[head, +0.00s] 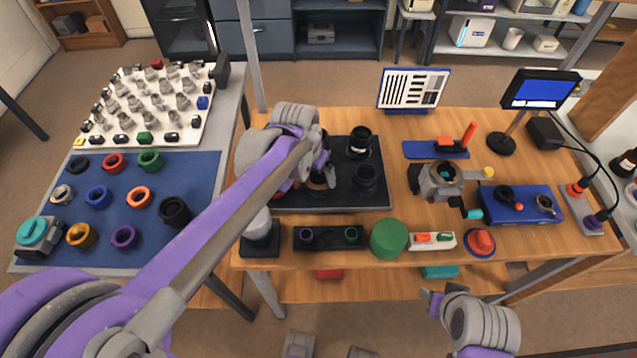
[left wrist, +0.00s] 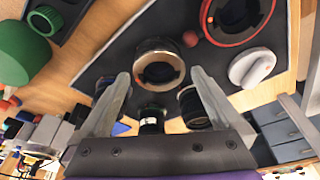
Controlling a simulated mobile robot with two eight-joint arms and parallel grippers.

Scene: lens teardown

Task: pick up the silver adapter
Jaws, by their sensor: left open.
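The silver adapter (left wrist: 158,64), a short ring with a silver outer wall and a copper-toned rim, stands on the dark tray mat (left wrist: 105,65). In the left wrist view it lies between the fingertips of my open left gripper (left wrist: 160,76), with a gap visible on each side. In the head view my left gripper (head: 320,175) is over the dark tray (head: 335,203), and its wrist and arm hide much of the adapter. My right gripper (head: 432,297) is low in front of the table, away from the tray; its jaw opening is unclear.
Dark lens barrels (head: 360,142) (head: 365,180) stand right of my left gripper on the tray. A red ring (left wrist: 250,32) and a white knob (left wrist: 252,66) lie nearby. A green cylinder (head: 389,239) and a black holder (head: 330,237) stand in front of the tray.

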